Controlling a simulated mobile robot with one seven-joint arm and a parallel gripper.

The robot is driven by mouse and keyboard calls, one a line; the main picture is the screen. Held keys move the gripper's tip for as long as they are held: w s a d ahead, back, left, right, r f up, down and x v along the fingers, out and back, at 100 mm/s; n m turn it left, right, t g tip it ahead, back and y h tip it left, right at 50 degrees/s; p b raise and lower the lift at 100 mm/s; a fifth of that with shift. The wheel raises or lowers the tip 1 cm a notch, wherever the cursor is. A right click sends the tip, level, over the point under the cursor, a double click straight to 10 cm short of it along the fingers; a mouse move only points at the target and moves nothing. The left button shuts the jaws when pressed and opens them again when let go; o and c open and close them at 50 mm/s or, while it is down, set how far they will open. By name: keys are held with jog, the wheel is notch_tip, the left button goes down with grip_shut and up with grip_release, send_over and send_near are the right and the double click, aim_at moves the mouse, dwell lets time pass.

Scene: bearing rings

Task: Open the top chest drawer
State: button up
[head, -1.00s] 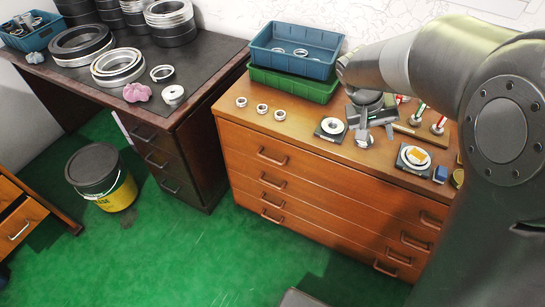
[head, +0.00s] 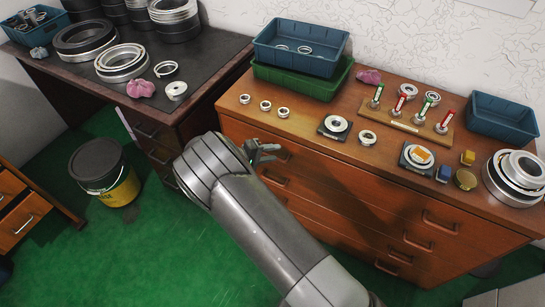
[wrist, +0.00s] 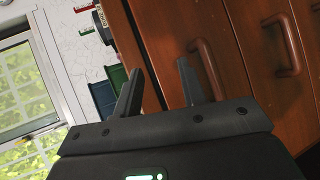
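The wooden chest (head: 345,194) stands against the wall, and its drawers look shut. Its top drawer (head: 330,180) has two handles, and the right one (head: 440,222) is clear to see in the head view. My gripper (head: 264,151) is at the left part of the top drawer front, close to the left handle, which it partly hides. In the wrist view my gripper (wrist: 160,85) is open, its two fingers apart with nothing seen between them. The top drawer's left handle (wrist: 210,70) shows just right of the fingers, apparently outside them.
On the chest top are bearing rings (head: 264,105), a blue tray on a green tray (head: 300,83), a stand with coloured pegs (head: 407,122) and another blue bin (head: 502,118). A dark desk (head: 200,108) and a bucket (head: 104,172) stand at left. Green floor before the chest is free.

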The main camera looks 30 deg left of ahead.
jog(key=s+a+f+n+t+y, duration=0.2)
jog(key=s+a+f+n+t, duration=0.1)
jog(key=s+a+f, duration=0.3)
jog(key=x, duration=1.2)
jog(key=shift+a+f, duration=0.25)
jog(key=shift+a, duration=0.05)
jog(key=shift+c, duration=0.2)
grip_shut()
